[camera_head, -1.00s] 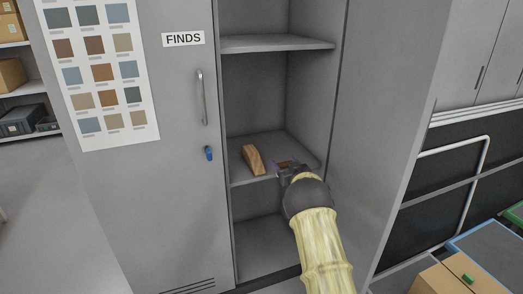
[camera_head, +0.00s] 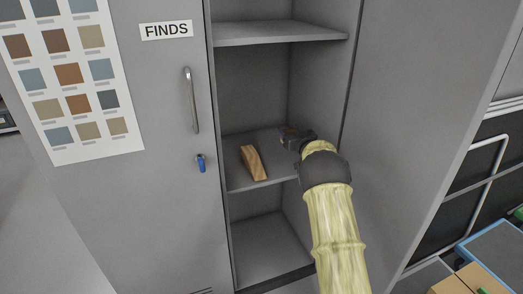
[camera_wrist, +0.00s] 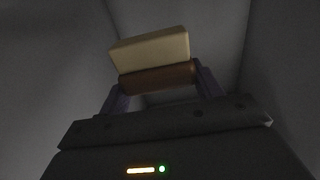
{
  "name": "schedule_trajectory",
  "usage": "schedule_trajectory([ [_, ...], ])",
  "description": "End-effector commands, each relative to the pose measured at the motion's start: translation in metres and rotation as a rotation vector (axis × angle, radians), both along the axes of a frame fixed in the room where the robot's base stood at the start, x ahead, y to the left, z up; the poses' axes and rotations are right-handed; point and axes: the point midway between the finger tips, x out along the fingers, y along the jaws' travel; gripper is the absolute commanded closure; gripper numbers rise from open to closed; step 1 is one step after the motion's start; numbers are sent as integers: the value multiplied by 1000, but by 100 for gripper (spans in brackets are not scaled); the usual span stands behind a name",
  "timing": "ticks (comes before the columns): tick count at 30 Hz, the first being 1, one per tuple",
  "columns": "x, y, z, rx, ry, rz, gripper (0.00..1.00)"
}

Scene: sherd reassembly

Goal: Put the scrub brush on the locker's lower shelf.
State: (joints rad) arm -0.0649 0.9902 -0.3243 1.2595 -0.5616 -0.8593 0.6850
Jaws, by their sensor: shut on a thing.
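My gripper (camera_head: 291,136) is inside the open locker, over the right back part of the lower shelf (camera_head: 238,185). In the wrist view it is shut on the scrub brush (camera_wrist: 158,77), which has a brown back and a cream bristle block (camera_wrist: 150,48). The brown back lies between the two fingers, and the bristle block is on its far side. In the head view only a small brownish bit of the brush shows past the fingers. I cannot tell whether the brush touches the shelf.
An upper shelf (camera_head: 275,33) spans the locker above. The locker's right side wall stands close to my arm.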

Motion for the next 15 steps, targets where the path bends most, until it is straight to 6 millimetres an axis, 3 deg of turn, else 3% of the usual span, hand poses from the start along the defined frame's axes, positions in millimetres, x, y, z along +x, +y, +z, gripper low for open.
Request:
schedule_trajectory([
  [9,0,0,-1,0,0,0,58],
  [15,0,1,-29,-1,3,1,58],
])
